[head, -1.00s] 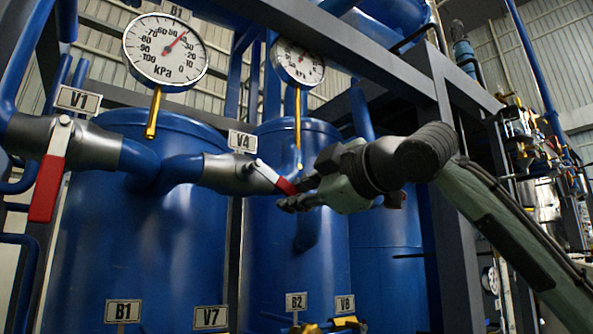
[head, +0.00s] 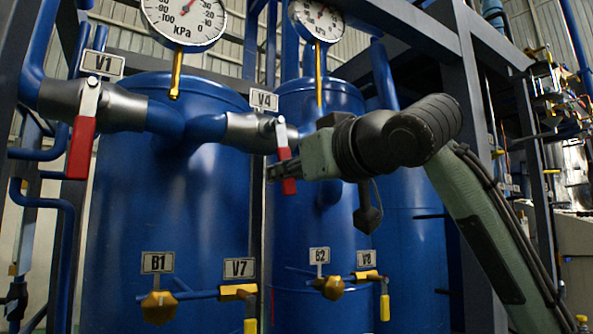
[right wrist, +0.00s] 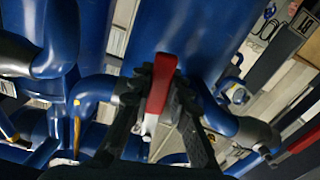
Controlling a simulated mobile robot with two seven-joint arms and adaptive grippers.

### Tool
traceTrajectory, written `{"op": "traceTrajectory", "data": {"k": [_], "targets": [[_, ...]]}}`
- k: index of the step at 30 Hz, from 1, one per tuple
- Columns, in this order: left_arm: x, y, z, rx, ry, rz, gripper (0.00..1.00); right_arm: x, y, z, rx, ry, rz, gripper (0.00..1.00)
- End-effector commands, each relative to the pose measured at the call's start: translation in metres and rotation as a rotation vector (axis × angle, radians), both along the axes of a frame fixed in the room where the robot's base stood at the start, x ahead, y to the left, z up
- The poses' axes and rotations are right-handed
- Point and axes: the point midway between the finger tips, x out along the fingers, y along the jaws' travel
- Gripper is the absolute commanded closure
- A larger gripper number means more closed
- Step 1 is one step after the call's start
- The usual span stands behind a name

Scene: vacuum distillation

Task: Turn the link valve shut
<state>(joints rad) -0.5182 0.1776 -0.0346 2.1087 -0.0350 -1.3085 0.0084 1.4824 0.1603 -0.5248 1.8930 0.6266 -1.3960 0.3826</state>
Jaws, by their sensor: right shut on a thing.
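The valve beside the V4 label (head: 264,100) sits on the blue pipe between two blue tanks; I take it as the link valve. Its lever (head: 289,184) has a white upper part and a red grip and hangs nearly straight down, across the pipe. My right gripper (head: 279,172) is shut on the red grip from the right. In the right wrist view the red grip (right wrist: 161,82) lies between the two dark fingers. The fingers hide part of the lever. My left gripper is not in view.
The V1 valve's red lever (head: 81,148) hangs down at the left. Two gauges (head: 186,14) (head: 318,18) stand above the tanks. Small yellow-handled valves (head: 240,292) (head: 368,276) are below, and a dark frame post (head: 468,170) stands behind my right arm.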

Motion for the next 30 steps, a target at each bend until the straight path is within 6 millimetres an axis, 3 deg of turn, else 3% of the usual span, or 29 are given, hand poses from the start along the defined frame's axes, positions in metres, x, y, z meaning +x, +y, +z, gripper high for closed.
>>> {"op": "traceTrajectory", "data": {"k": [9, 27, 28, 30], "targets": [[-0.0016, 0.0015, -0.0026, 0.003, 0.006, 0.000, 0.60, -0.0075, 0.0100, -0.0011, 0.120, 0.087, 0.002, 1.00], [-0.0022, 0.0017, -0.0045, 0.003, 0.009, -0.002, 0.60, -0.0091, 0.0124, -0.0013, 0.153, 0.113, 0.002, 1.00], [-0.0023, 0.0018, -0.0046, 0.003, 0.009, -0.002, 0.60, -0.0092, 0.0125, -0.0013, 0.153, 0.113, 0.002, 0.82], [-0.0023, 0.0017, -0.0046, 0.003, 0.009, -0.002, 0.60, -0.0093, 0.0126, -0.0014, 0.152, 0.112, 0.003, 0.73]]}}
